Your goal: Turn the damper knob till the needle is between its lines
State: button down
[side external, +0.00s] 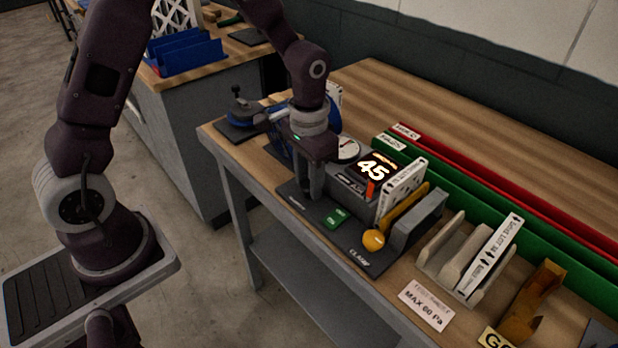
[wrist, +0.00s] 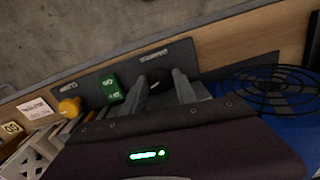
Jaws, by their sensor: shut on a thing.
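The damper knob (wrist: 157,84) is dark with a pale mark and sits on a dark base plate (wrist: 181,53) in the wrist view. My gripper (wrist: 159,77) points down over the plate with its fingers on either side of the knob, shut on it. In the side view my gripper (side external: 314,192) hides the knob. The round white gauge (side external: 347,149) stands just behind my gripper, partly covered; its needle and lines are too small to read. A dark display (side external: 373,170) beside it shows 45 in lit digits.
A green block (side external: 335,218) and a yellow-ended handle (side external: 374,239) lie right of my gripper. A white filter (side external: 400,190) stands by the display. A black fan guard (wrist: 268,90) is close by.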

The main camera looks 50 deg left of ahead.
aim_at(308, 185)
dwell(0.3)
jog(key=c, duration=1)
grip_release()
jog(key=shift+o, duration=0.2)
jog(key=shift+r, duration=0.1)
notch_tip(308, 185, up, 6)
jog(key=shift+f, duration=0.1)
jog(key=shift+s+r, duration=0.1)
jog(key=shift+r, duration=0.65)
jog(key=s+r+t, duration=0.2)
jog(key=s+r, duration=0.4)
jog(key=s, duration=0.4)
jog(key=s+a+r+n+t, duration=0.1)
jog(key=s+r+t, duration=0.2)
jog(key=s+r, duration=0.3)
jog(key=s, duration=0.4)
jog(key=shift+a+t, duration=0.2)
jog(key=shift+t, duration=0.1)
